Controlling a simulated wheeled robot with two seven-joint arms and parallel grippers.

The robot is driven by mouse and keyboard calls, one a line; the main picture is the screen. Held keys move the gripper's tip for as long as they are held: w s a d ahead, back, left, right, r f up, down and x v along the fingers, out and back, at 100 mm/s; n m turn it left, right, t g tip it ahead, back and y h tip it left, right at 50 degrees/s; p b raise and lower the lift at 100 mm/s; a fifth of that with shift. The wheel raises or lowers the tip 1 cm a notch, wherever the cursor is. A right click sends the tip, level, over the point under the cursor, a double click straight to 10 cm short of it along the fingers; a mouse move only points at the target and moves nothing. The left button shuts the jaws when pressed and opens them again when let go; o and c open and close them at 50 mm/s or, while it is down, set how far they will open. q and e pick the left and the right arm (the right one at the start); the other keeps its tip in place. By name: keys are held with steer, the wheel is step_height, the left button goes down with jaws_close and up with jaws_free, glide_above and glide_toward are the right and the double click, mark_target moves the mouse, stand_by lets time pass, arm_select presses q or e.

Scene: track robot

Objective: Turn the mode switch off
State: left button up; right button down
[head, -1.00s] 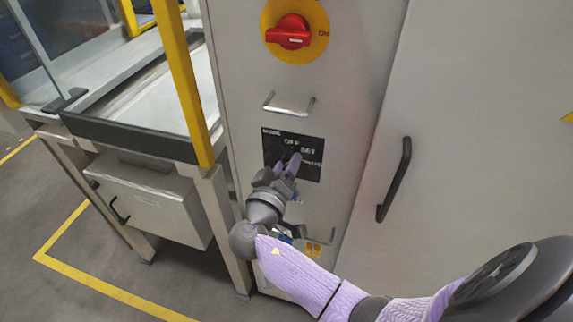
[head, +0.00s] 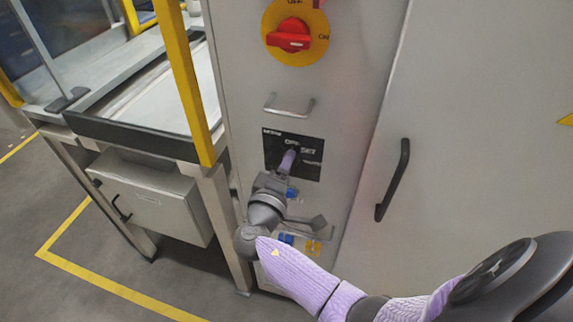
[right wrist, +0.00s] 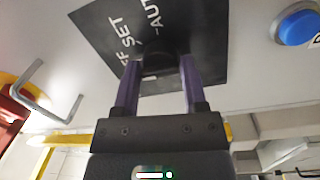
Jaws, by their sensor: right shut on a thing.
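The mode switch is on a black label plate (head: 310,150) with the words OFF, SET and AUTO, on the front of a grey cabinet. My right gripper (head: 289,161) is at this plate, its purple fingers pointing into it. In the right wrist view the two fingers (right wrist: 158,72) stand on either side of the dark switch knob (right wrist: 156,66) and are shut on it. The knob is mostly hidden by the fingers, so I cannot tell which word it points to. My left gripper is not in view.
A red rotary switch (head: 288,39) on a yellow disc sits higher on the cabinet. A metal handle (head: 289,106) lies between it and the plate. A blue button (right wrist: 298,27) is near the plate. A black door handle (head: 394,180) is to the right, a yellow post (head: 180,80) to the left.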

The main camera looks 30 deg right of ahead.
steer(key=shift+f, duration=0.15)
steer(key=shift+c, duration=2.2)
jaws_free()
steer(key=shift+a, duration=0.1)
steer(key=shift+o, duration=1)
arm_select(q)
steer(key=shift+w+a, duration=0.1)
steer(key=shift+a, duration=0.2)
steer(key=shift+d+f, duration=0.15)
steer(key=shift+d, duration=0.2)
arm_select(e)
steer(key=v, duration=1)
